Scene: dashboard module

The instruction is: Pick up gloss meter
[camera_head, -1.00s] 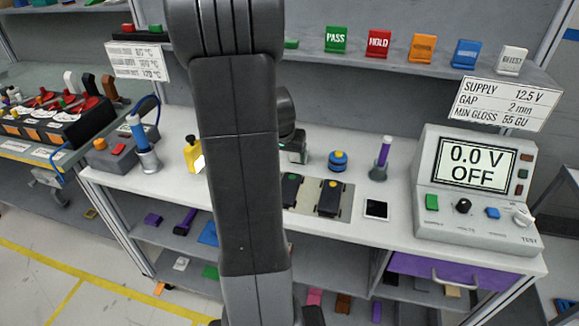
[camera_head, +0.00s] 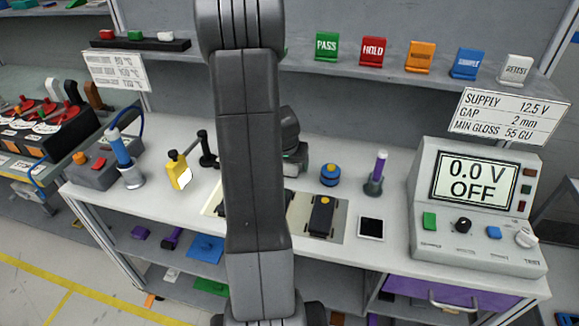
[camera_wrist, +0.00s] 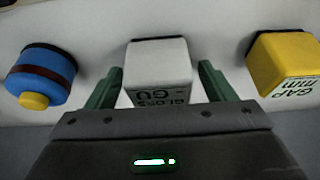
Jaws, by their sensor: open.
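The gloss meter (camera_wrist: 160,66) is a pale grey-white block with "GLOSS GU" lettering, upside down in the wrist view. It stands on the white bench between a blue round device and a yellow gap gauge. My gripper (camera_wrist: 161,76) is open, with one green finger on each side of the block. Gaps seem to show beside it, but I cannot tell whether either finger touches. In the head view my arm hides most of this spot; my gripper (camera_head: 297,160) shows only partly at the arm's right edge.
The blue device (camera_head: 330,175) and the yellow gap gauge (camera_head: 180,172) are close neighbours on either side. A shelf with coloured signs (camera_head: 373,52) runs behind.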

